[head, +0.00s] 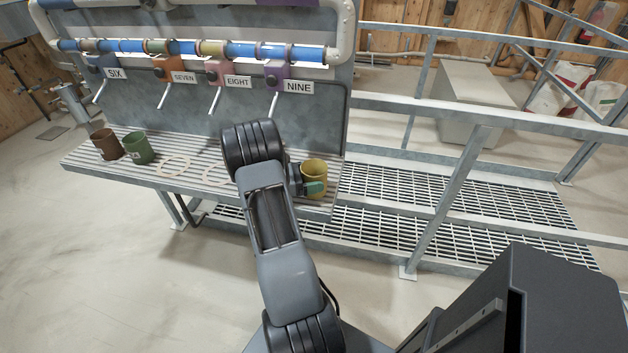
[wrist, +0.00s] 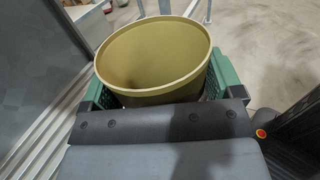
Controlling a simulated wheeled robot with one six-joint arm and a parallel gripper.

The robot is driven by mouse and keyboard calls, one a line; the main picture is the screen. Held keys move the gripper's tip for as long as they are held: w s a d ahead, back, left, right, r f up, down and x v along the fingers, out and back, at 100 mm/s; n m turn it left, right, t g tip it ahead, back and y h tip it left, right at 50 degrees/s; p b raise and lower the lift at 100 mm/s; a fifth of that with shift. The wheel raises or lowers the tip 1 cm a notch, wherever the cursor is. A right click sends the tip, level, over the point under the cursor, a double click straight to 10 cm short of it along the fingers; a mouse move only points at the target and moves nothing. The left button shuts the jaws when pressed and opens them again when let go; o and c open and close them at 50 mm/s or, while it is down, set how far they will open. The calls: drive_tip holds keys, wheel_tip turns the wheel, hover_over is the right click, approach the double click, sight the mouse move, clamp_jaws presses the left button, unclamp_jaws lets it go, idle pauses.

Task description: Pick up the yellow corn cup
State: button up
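The yellow corn cup (head: 314,172) stands upright at the right end of the slatted shelf (head: 232,190), partly hidden by my gripper. In the wrist view the cup (wrist: 152,58) is large, its open rim tipped toward the camera and its inside looking empty. My gripper (head: 306,188) is at the cup, with a green finger in front of it in the head view. In the wrist view the gripper's green fingers (wrist: 160,88) lie on either side of the cup. The rim covers where fingers and wall meet, so I cannot tell whether they press on it.
A brown cup (head: 106,144) and a green cup (head: 138,149) stand at the shelf's left. Light rings (head: 173,166) mark the shelf between. Labelled dispensers with levers (head: 273,104) hang above. A metal railing (head: 445,190) and grating (head: 390,225) lie to the right.

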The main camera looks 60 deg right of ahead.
drive_tip(key=c, duration=0.5)
drive_tip(key=shift+o, duration=0.2)
